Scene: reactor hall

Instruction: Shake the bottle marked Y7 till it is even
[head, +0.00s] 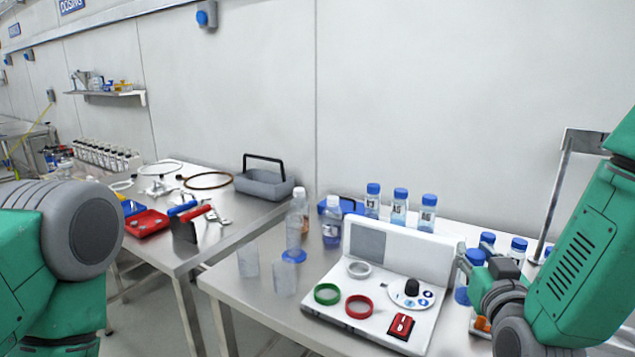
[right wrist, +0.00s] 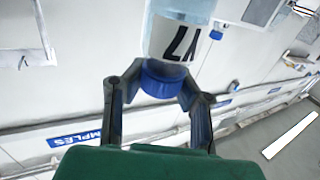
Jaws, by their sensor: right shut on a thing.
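The bottle marked Y7 (right wrist: 171,40) fills the top middle of the right wrist view. It is clear with a white label, dark lettering that appears inverted, and a blue cap (right wrist: 163,80). My right gripper (right wrist: 160,92) is shut on it around the cap end; the bottle's far end is cut off by the frame. In the head view my right gripper (head: 476,268) is at the right, beside the white console, and largely hides the bottle. Whether the contents are even cannot be told. My left arm shows at the left edge, but its gripper is out of view.
A white console (head: 335,290) with green and red rings and a dial stands on the steel table. Several blue-capped bottles (head: 399,208) stand behind it, others near my right gripper. Clear cups (head: 248,262) are left of it. A grey tote (head: 262,184) is on the farther table.

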